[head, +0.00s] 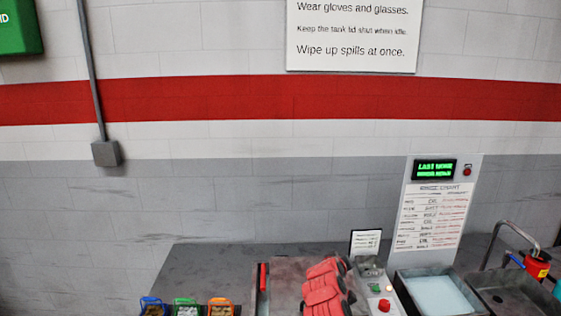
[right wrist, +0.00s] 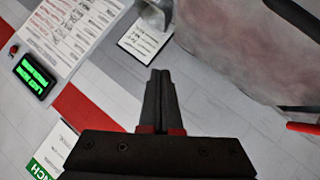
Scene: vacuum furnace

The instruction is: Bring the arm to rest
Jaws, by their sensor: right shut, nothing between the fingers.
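My right gripper (right wrist: 160,78) shows in the right wrist view with its two dark fingers together and nothing between them. Its fingertips are in front of the wall and apart from the things around it. I cannot see the right gripper in the head view. My left gripper is not in view in either picture.
Blue, green and orange bins (head: 187,308) stand left. A liquid-filled tank (head: 440,294) and a dark basin (head: 505,293) are right. A chart panel (head: 432,215) stands behind.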

